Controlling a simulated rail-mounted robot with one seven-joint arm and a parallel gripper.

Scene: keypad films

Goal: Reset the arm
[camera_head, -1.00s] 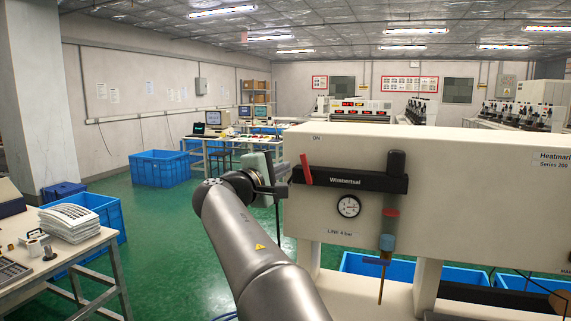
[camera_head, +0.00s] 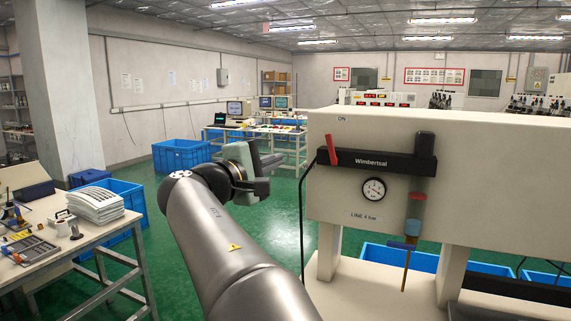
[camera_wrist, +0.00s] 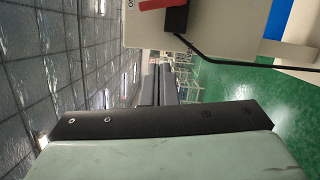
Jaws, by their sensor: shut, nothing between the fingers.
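My gripper (camera_head: 282,160) is at the end of my raised arm, in the middle of the head view, left of the white machine and apart from it. In the wrist view its two dark fingers (camera_wrist: 164,84) lie side by side, shut, with nothing seen between them. The white machine (camera_head: 480,180) carries a black valve block (camera_head: 375,164) marked "Wimbertsal", a red lever (camera_head: 331,148) below the word ON, and a round gauge (camera_head: 373,189). The red lever also shows at the top of the wrist view (camera_wrist: 158,4).
A work table (camera_head: 75,240) with a paper stack (camera_head: 96,204) and tools stands at the left. Blue crates (camera_head: 181,155) stand on the green floor (camera_head: 255,225). A dark cable (camera_head: 301,225) hangs beside the machine's left edge. Floor between table and machine is clear.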

